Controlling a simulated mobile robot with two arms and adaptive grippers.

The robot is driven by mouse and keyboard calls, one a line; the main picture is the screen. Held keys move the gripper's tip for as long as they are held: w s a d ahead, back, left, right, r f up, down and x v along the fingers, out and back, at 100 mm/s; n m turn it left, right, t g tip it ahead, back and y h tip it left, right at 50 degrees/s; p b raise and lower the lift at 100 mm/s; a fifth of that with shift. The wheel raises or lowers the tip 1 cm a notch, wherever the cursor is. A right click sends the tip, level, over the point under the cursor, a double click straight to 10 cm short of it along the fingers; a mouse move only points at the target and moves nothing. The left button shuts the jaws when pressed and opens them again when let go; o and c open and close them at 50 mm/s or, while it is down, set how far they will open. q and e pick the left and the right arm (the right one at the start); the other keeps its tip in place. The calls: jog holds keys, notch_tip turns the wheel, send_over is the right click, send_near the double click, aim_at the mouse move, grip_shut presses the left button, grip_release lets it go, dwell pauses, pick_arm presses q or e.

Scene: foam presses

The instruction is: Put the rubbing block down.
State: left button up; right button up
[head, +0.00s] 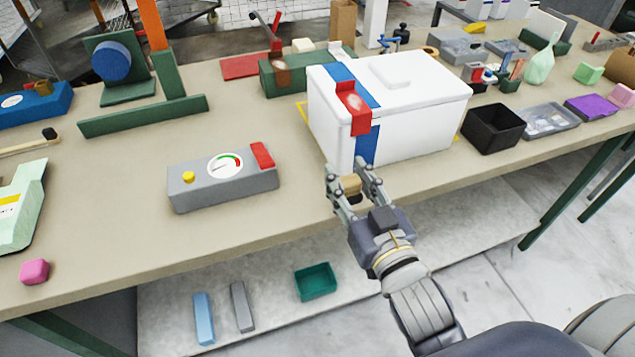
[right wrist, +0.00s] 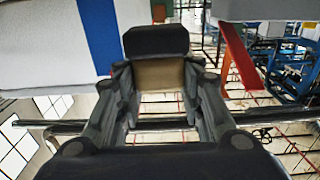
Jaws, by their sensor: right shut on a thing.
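My right gripper (head: 349,181) is at the table's front edge, just in front of the white box with the blue stripe. It is shut on a small tan block, the rubbing block (head: 351,184). In the right wrist view the block (right wrist: 160,76) sits between the two fingers, with a dark part above it. The fingers hide the block's sides, and I cannot tell whether it touches the table. My left gripper is not in view.
The white box (head: 425,119) with a red latch (head: 359,113) stands close behind the gripper. A grey gauge box (head: 222,190) is to the left. A black bin (head: 493,129) is to the right. Bare tabletop (head: 130,225) lies left of the gauge box.

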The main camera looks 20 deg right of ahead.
jog(key=w+a, duration=0.1)
jog(key=w, duration=0.1)
jog(key=w+a, duration=0.1)
jog(key=w, duration=0.1)
jog(key=w+a+p, duration=0.1)
jog(key=w, duration=0.2)
jog(key=shift+a+f, duration=0.15)
jog(key=shift+f, duration=1.95)
jog(key=shift+f, duration=0.1)
jog(key=o, duration=1.1)
jog(key=shift+s, duration=0.1)
jog(key=shift+s+b, duration=1.25)
jog(key=shift+s, duration=4.65)
